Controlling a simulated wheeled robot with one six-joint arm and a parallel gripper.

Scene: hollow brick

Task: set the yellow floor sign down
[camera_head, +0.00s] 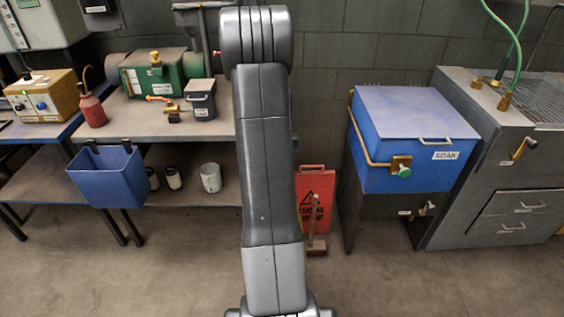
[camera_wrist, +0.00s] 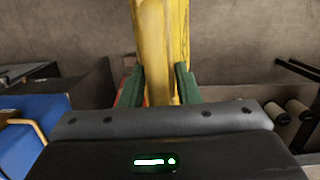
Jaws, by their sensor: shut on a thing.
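The yellow floor sign (camera_wrist: 153,45) fills the top middle of the wrist view and runs out of its top edge. My gripper (camera_wrist: 158,85) has its two green fingers on either side of the sign and is shut on it. The sign's lower end and what it may touch are outside the view. In the head view my grey arm fills the middle; neither my gripper nor the yellow sign shows there.
A red sign (camera_head: 318,190) stands against the wall, with a broom (camera_head: 315,222) before it. A blue SOAK box (camera_head: 415,130) is at right, a workbench (camera_head: 130,118) with a blue bin (camera_head: 106,178) at left. Floor (camera_head: 390,285) in front is clear.

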